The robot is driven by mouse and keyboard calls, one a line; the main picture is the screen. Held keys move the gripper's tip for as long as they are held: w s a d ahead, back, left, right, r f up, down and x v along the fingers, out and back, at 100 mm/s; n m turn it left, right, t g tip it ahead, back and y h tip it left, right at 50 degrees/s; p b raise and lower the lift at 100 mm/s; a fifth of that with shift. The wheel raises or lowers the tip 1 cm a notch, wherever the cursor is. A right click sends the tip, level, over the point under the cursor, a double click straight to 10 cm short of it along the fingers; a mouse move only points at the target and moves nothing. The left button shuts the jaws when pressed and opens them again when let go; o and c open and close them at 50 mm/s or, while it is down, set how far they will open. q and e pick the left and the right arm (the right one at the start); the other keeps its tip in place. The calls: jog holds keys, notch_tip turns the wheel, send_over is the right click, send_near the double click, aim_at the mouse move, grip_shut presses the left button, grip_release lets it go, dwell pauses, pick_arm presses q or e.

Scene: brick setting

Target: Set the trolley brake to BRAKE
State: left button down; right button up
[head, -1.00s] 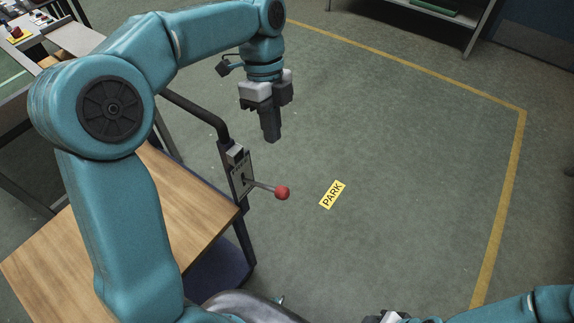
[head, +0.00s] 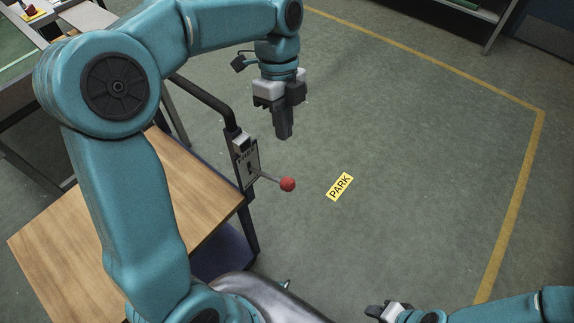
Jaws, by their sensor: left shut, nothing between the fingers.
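The trolley (head: 190,205) has a wooden top and a dark handle frame, and stands at the left, partly hidden behind my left arm. On its handle post is a brake plate (head: 245,165) with a slot and lettering too small to read surely. A lever with a red ball knob (head: 288,184) sticks out from the plate to the right. My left gripper (head: 284,134) is shut and empty, pointing down, above the red knob in the picture and apart from it. My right gripper (head: 378,311) shows at the bottom edge; its jaw state is unclear.
A yellow PARK label (head: 340,187) lies on the green floor right of the knob. A yellow line (head: 515,200) bounds the open floor. A shelf (head: 470,15) stands at the back, and a workbench (head: 30,60) at the far left.

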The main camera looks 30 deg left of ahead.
aim_at(290, 179)
pick_arm(q)
jog(key=x, duration=1.1)
jog(key=shift+d, duration=0.1)
jog(key=shift+d+f+y+b, duration=0.35)
jog(key=shift+f+y+b, duration=0.05)
jog(key=shift+f+b, duration=0.15)
jog(key=d+f+n+y+b, duration=0.1)
jog(key=d+f+y+b, duration=0.2)
jog(key=f+y+b, duration=0.4)
notch_tip(290, 179, down, 5)
jog(key=shift+s+r+t+y+b, duration=0.2)
jog(key=shift+t+y+b, duration=0.1)
jog(key=shift+y+b, duration=0.15)
jog(key=shift+s+d+f, duration=0.1)
jog(key=shift+f, duration=0.1)
